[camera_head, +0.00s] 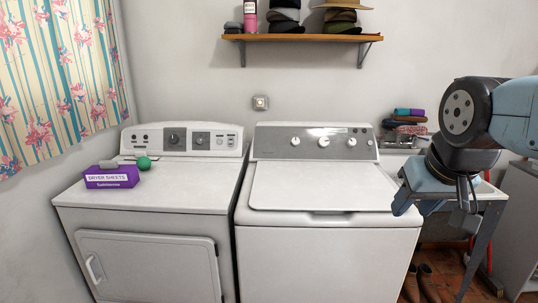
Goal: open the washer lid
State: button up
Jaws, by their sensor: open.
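The white top-loading washer (325,250) stands in the middle of the camera_head view, with its grey control panel (315,142) at the back. Its lid (322,186) lies flat and shut on top. My gripper (432,208) is at the right, pointing down, with its jaws open and no object visible between them. One blue finger shows near the washer's right edge in the picture. I cannot tell whether it touches the washer. Part of the gripper is hidden behind my own wrist.
A white dryer (150,222) stands close on the left, with a purple dryer-sheets box (112,177) and a green ball (144,163) on top. A shelf (303,38) with hats hangs above. Folded cloths (408,127) are behind my arm. Shoes (425,283) lie on the floor at right.

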aim_at(277, 186)
jog(key=z, duration=0.7)
jog(key=k, duration=0.5)
jog(key=u, duration=0.7)
